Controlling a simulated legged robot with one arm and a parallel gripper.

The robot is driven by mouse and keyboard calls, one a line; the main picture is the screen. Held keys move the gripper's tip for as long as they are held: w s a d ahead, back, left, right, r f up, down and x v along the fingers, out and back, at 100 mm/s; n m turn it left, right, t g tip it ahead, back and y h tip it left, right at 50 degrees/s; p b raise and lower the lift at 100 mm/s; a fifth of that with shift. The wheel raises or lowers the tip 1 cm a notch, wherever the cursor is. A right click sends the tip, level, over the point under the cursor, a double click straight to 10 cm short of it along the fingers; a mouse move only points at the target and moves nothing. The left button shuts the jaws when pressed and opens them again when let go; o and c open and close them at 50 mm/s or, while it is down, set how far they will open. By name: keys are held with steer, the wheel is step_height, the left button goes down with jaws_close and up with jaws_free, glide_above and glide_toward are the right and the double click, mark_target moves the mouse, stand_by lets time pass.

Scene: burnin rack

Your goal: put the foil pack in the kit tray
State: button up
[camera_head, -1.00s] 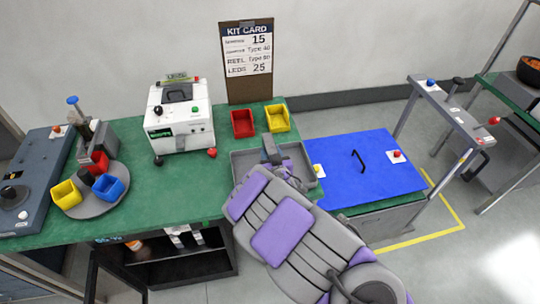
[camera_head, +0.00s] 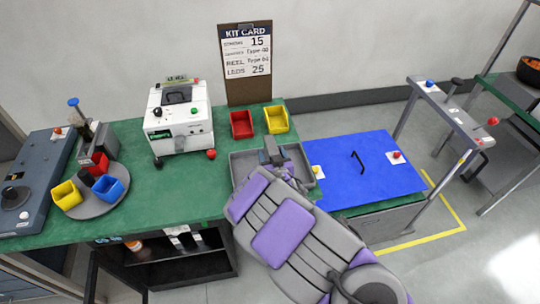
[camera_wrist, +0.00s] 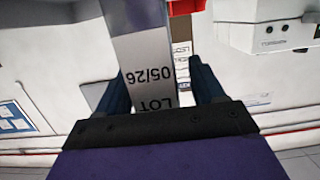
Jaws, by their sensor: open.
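The grey kit tray (camera_head: 243,164) sits at the right end of the green bench, partly hidden by my arm. My gripper (camera_head: 272,158) is over the tray in the head view. In the wrist view my gripper (camera_wrist: 160,88) is open, with a dark finger on each side. A silver strip with a white label reading "05/26" and "LOT", which looks like the foil pack (camera_wrist: 143,52), shows between the fingers. There is a gap between it and the right finger. Whether it touches the left finger or the tray I cannot tell.
A red bin (camera_head: 242,124) and a yellow bin (camera_head: 276,120) stand behind the tray. A white machine (camera_head: 178,118) stands to the left, and a turntable (camera_head: 95,205) with small bins is farther left.

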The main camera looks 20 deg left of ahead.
steer(key=p+v, duration=1.1)
steer(key=p, duration=0.2)
steer(key=shift+s+r, duration=0.25)
steer(key=shift+s, duration=0.05)
steer(key=shift+f, duration=0.1)
steer(key=shift+d, duration=0.1)
